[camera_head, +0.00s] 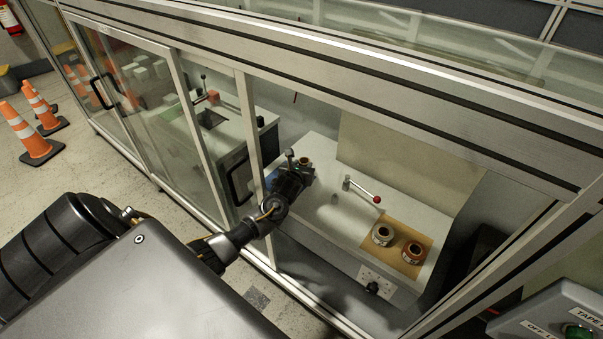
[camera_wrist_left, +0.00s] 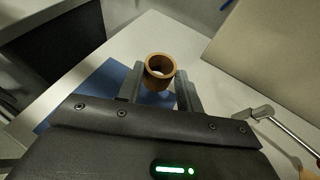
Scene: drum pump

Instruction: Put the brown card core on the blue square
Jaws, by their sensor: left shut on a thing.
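The brown card core (camera_wrist_left: 160,67) is a short, open-ended tube. My left gripper (camera_wrist_left: 160,88) is shut on it, one finger on each side, and the core also shows at the gripper tip in the head view (camera_head: 305,161). The blue square (camera_wrist_left: 101,88) lies flat on the pale bench, partly hidden by my gripper; a sliver shows in the head view (camera_head: 271,177). In the wrist view the core overlaps the square's right side. I cannot tell whether it touches the surface. My right gripper is not in view.
A lever with a red knob (camera_head: 376,199) stands right of my gripper on the bench (camera_head: 330,216). Beyond it, a tan mat (camera_head: 402,228) holds a pale roll (camera_head: 382,235) and a reddish-brown roll (camera_head: 412,252). A metal frame post (camera_head: 249,130) stands close left of my arm.

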